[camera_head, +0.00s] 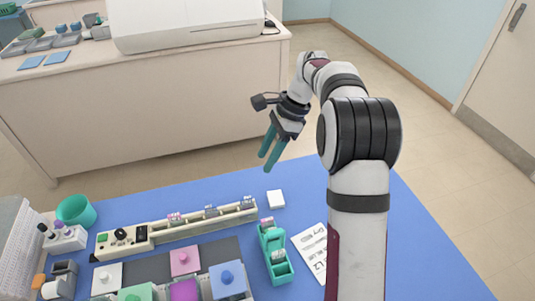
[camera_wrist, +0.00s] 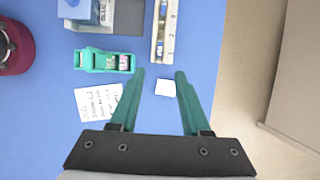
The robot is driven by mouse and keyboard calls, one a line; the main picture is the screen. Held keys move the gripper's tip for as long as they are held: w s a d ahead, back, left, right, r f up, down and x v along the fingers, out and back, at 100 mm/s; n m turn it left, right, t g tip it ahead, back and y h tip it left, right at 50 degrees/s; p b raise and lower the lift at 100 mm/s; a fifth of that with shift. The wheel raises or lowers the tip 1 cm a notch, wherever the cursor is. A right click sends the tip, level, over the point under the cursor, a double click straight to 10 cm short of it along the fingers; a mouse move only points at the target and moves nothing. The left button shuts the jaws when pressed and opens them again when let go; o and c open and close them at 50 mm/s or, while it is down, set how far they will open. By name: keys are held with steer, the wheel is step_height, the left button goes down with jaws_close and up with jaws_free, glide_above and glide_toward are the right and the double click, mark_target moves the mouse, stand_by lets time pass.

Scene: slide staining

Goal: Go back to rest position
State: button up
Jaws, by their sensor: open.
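My gripper (camera_head: 268,156) has two teal fingers and hangs in the air above the back edge of the blue mat in the head view. In the wrist view my gripper (camera_wrist: 160,75) is open, with nothing between its fingers. A small white square block (camera_head: 275,198) lies on the mat below the gripper. In the wrist view the white block (camera_wrist: 165,88) appears below and between the fingers, apart from them. A teal slide holder (camera_head: 273,252) stands on the mat near my arm and holds small items at its far end.
A long staining rack (camera_head: 186,231) with several clips lies across the mat (camera_head: 330,190). Colored lidded jars (camera_head: 227,281) stand in front. A teal cup (camera_head: 76,211) is at left. A written card (camera_head: 312,252) lies beside the holder. A counter (camera_head: 150,110) stands behind.

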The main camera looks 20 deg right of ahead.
steer(key=s+a+r+n+h, duration=0.1)
steer(key=s+a+r+n, duration=0.15)
steer(key=s, duration=0.45)
steer(key=s+a+r+n, duration=0.1)
steer(key=s+a+n, duration=0.2)
steer(key=s, duration=0.4)
steer(key=s+a+r+n+h, duration=0.1)
steer(key=s+a+r+n, duration=0.1)
steer(key=s, duration=0.4)
steer(key=s+a+f+n, duration=0.1)
steer(key=s+f+n, duration=0.2)
steer(key=s, duration=0.8)
steer(key=shift+f+n+h, duration=0.3)
steer(key=shift+f+n, duration=0.05)
steer(key=shift+n, duration=0.4)
steer(key=shift+s, duration=0.1)
